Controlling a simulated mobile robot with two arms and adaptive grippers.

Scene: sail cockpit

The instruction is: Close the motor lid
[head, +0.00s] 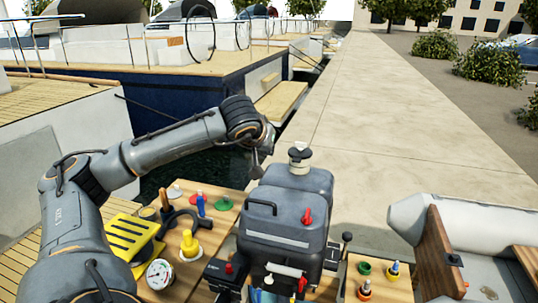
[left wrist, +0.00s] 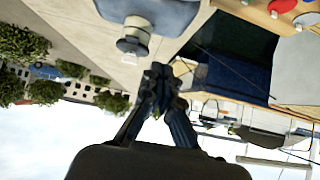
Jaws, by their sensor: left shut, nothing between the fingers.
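The grey motor (head: 285,235) stands at the lower middle of the head view, with a black handle and a red lever on its front. A grey upper part (head: 310,182) with a cap (head: 299,156) rises at its back; I cannot tell for sure whether this is the raised lid. My left gripper (head: 257,168) is at the motor's upper left, apart from the handle and pointing down. In the left wrist view, my left gripper (left wrist: 158,72) is shut and empty, with the cap (left wrist: 132,42) beyond its tips. My right gripper is not in view.
A wooden board with a yellow slotted panel (head: 130,237), a gauge (head: 160,274) and coloured fittings lies left of the motor. A small board with fittings (head: 372,283) and a grey inflatable boat (head: 410,215) are at right. The concrete quay (head: 365,110) behind is clear.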

